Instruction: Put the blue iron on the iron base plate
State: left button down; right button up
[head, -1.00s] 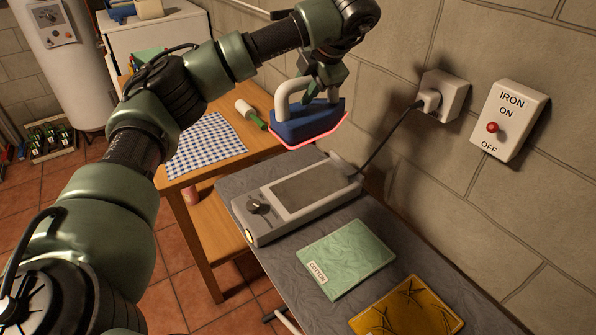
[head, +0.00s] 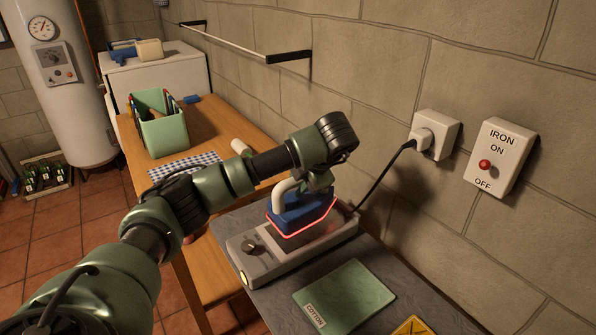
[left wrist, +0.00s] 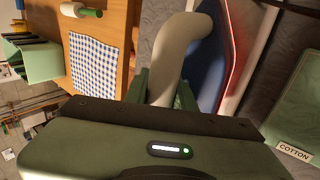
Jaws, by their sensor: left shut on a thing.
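The blue iron (head: 300,210) has a white handle and a red-glowing edge round its sole. My left gripper (head: 318,182) is shut on its handle from above. In the left wrist view the handle (left wrist: 178,45) runs between the green fingers, with the blue body (left wrist: 208,65) to the right. The grey iron base plate (head: 262,266), with a dial and a small yellow light, lies on the grey board. The iron is over the base plate's far part and hides much of its top; I cannot tell whether it touches. My right gripper is out of view.
A green COTTON cloth (head: 343,295) and a yellow cloth (head: 413,327) lie on the board nearby. A cord runs from the base plate to the wall plug (head: 424,138). The iron switch (head: 502,158) is on the wall. A wooden table (head: 205,127) stands behind with a green caddy (head: 160,130).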

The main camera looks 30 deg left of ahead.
aim_at(308, 193)
pick_arm(q)
jog(key=shift+w+f, duration=0.1)
jog(key=shift+f, duration=0.05)
jog(key=shift+f+p, duration=0.45)
jog(key=shift+f, duration=1.4)
jog(key=shift+f, duration=0.1)
jog(key=c, duration=1.2)
grip_release()
jog(key=shift+f, duration=0.15)
jog(key=shift+o, duration=0.2)
jog(key=shift+s+d, duration=0.1)
jog(key=shift+s, duration=0.1)
